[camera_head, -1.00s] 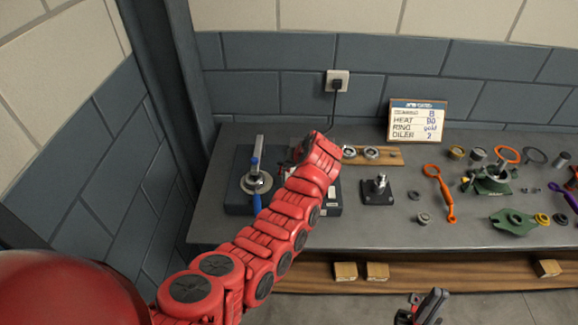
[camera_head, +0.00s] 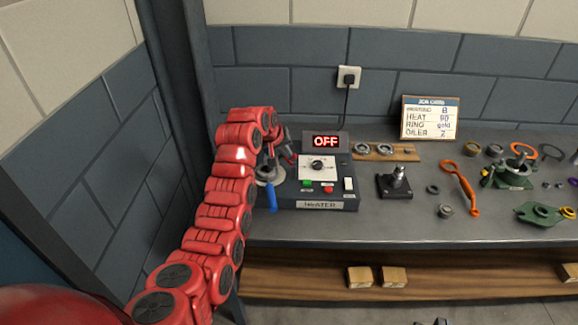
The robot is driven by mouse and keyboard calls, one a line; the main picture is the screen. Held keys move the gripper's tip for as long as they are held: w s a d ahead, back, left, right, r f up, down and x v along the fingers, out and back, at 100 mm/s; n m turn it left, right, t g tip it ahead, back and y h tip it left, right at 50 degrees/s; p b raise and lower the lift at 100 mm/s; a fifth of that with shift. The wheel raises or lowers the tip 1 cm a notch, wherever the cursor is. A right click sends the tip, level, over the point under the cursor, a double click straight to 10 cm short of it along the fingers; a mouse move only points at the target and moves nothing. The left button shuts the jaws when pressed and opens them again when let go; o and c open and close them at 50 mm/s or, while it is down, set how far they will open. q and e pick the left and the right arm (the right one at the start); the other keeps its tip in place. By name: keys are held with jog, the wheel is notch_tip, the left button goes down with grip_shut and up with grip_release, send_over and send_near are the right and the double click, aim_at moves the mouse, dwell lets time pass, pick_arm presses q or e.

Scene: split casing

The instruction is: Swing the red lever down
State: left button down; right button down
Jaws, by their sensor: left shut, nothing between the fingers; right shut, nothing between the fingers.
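I cannot make out a red lever apart from my red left arm. At the left of the bench is a press-like device with a blue handle (camera_head: 272,196) and a round grey part (camera_head: 266,175). My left arm covers most of it. My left gripper (camera_head: 277,153) is bent down over this device, beside the heater; it looks shut and holds nothing I can see. Whether it touches the device I cannot tell. Only a small tip of my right gripper (camera_head: 441,321) shows at the bottom edge, below the bench, shut and empty.
The heater box (camera_head: 325,203) reads OFF and has a dial and buttons. Right of it are a wooden strip with rings (camera_head: 398,154), a black post block (camera_head: 394,187), an orange tool (camera_head: 461,187) and green parts (camera_head: 537,214). A job card (camera_head: 430,118) stands behind. The front strip of bench is clear.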

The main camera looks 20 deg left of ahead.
pick_arm(q)
jog(key=h, duration=0.1)
jog(key=a+f+h+b, duration=0.1)
jog(key=a+n+t+b, duration=0.1)
jog(key=shift+s+a+f+h, duration=0.1)
jog(key=shift+s+f+h, duration=0.15)
jog(key=shift+h, duration=0.15)
jog(key=shift+s+a+f+b, duration=0.2)
jog(key=shift+a+f+b, duration=0.25)
jog(key=shift+b, duration=0.3)
